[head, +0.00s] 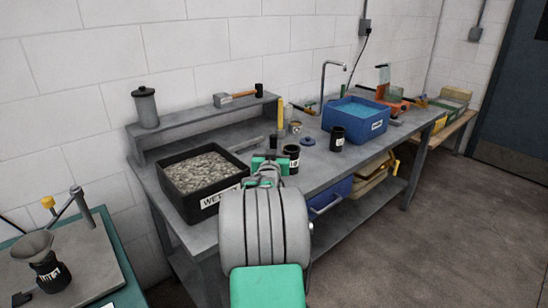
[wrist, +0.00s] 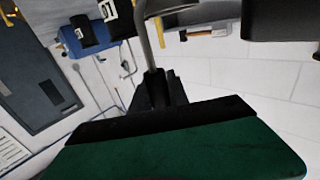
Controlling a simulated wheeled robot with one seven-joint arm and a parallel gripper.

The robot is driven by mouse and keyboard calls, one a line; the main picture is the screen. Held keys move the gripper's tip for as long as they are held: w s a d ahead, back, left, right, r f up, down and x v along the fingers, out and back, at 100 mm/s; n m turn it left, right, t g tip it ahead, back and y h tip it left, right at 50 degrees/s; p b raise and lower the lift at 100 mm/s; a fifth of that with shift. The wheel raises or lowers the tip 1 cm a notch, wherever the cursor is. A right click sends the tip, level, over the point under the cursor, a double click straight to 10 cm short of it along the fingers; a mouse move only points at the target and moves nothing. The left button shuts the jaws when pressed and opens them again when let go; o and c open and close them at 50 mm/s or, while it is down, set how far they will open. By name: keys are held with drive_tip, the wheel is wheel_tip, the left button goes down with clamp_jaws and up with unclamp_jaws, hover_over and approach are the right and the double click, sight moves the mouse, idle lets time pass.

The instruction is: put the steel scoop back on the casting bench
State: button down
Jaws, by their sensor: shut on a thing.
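My gripper (head: 268,164) is over the front part of the grey casting bench (head: 325,162), just right of the black tray. In the wrist view the gripper (wrist: 160,90) is shut on the steel scoop (wrist: 147,42), whose grey metal shank runs up from the black fingers. The upper end of the scoop is cut off by the picture edge. In the head view my arm and gripper hide most or all of the scoop. I cannot tell whether it touches the bench.
A black tray (head: 243,172) of grey grit stands left of my gripper. Dark labelled cups (head: 291,160) (head: 337,139) and a blue water tub (head: 356,118) stand to the right. A raised shelf (head: 190,121) runs along the wall. Some bench top between the cups is bare.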

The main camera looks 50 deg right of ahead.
drive_tip(key=shift+w+d+f, duration=0.15)
drive_tip(key=shift+d+f, duration=0.1)
drive_tip(key=shift+f, duration=0.1)
wheel_tip(320, 180, down, 3)
drive_tip(key=shift+w+f, duration=0.1)
drive_tip(key=shift+f, duration=0.2)
drive_tip(key=c, duration=1.3)
unclamp_jaws()
drive_tip(key=shift+r, duration=0.4)
drive_tip(key=v, duration=0.6)
drive_tip(key=b+v, duration=0.1)
drive_tip(key=v, duration=0.5)
drive_tip(key=shift+f, duration=0.2)
